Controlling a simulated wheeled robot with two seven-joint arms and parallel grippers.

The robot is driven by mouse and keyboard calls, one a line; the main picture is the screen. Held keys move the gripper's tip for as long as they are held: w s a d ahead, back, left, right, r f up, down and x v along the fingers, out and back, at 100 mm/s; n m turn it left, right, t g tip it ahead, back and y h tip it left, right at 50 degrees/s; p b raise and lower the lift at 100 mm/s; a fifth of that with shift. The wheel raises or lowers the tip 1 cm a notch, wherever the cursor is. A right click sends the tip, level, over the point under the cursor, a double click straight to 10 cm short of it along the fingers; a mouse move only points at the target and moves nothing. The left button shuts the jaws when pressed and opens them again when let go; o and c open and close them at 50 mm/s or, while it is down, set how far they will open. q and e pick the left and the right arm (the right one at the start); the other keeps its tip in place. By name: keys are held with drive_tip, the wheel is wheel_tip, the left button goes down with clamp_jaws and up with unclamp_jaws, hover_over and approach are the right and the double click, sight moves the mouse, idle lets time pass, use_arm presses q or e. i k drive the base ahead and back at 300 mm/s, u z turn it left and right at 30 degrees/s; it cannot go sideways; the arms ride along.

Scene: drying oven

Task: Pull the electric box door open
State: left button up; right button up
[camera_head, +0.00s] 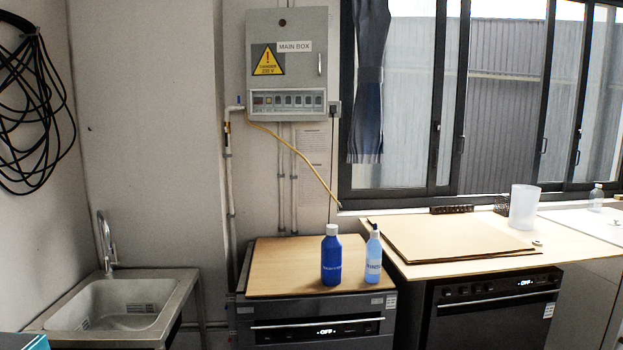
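The electric box (259,110) is a grey wall cabinet at the upper middle of the head view. Its door (300,25) carries a "MAIN BOX" label and a yellow triangular warning sign (268,61). The door looks shut. A small handle or lock (320,63) shows near the door's right edge. A row of switches (286,100) sits in the panel under the door. Neither of my grippers shows in the head view.
Below the box, a dark oven with a wooden top (270,256) holds a dark blue bottle (331,258) and a light blue bottle (373,257). A sink (125,305) stands at the left. A counter (515,260) with cardboard and a white beaker (523,208) is at the right.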

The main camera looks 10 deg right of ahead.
sight(287, 48)
drive_tip(key=z, duration=0.4)
drive_tip(key=i, duration=1.35)
drive_tip(key=z, duration=0.35)
